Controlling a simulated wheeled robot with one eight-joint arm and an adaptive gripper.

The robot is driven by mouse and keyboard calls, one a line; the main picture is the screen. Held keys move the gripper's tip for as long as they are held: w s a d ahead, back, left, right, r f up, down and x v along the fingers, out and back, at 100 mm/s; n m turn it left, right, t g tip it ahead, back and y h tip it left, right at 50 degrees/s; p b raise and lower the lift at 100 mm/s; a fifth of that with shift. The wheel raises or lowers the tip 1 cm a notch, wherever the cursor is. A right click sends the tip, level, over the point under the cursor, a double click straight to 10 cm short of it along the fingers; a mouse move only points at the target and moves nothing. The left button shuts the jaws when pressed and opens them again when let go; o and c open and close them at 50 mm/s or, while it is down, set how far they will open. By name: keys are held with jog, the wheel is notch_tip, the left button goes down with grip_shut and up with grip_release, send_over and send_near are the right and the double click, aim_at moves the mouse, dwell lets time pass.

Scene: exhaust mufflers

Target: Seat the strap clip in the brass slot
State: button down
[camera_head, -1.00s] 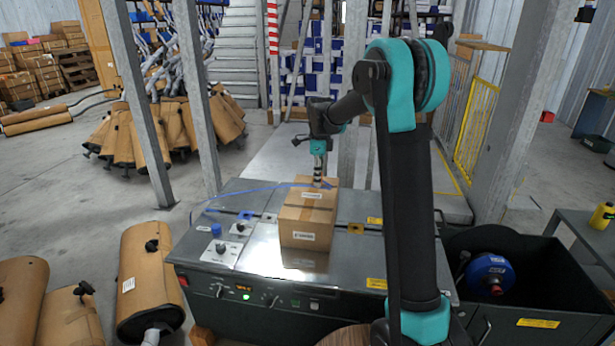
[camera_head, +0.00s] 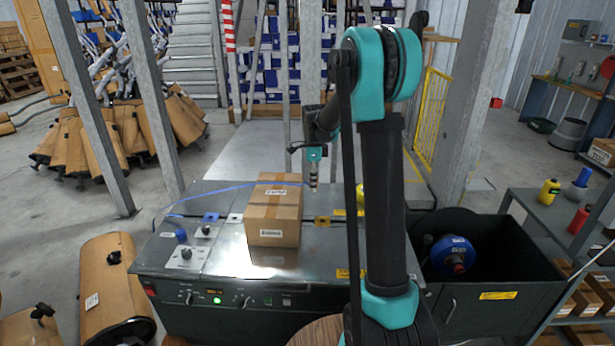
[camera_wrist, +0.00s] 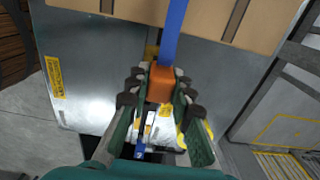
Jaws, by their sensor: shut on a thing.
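The strap clip is an orange block (camera_wrist: 160,85) in the wrist view, gripped between the fingers of my gripper (camera_wrist: 158,92). The blue strap (camera_wrist: 173,30) runs from the clip up over the cardboard box. In the head view, the strap (camera_head: 215,187) crosses the box top (camera_head: 274,212) from the left toward my gripper (camera_head: 313,186). My gripper is just right of the box, above the metal table. The brass slot (camera_head: 321,221) is in the tabletop to the right of the box, below my gripper. In the wrist view, the clip and fingers partly cover a brass patch (camera_wrist: 152,52).
The metal strapping table (camera_head: 225,262) carries knobs at its left and the box at its middle. An open dark bin (camera_head: 505,250) with a blue reel stands at the right. A wrapped muffler (camera_head: 110,285) lies at the left. The tabletop right of the box is mostly clear.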

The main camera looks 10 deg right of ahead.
jog(key=d+f, duration=0.3)
jog(key=f, duration=0.6)
jog(key=shift+s+d, duration=0.3)
jog(key=shift+s, duration=0.05)
jog(key=shift+f, duration=2.35)
jog(key=shift+f, duration=0.45)
dwell(0.4)
jog(key=c, duration=1.3)
grip_release()
jog(key=shift+o, duration=0.2)
notch_tip(320, 180, up, 12)
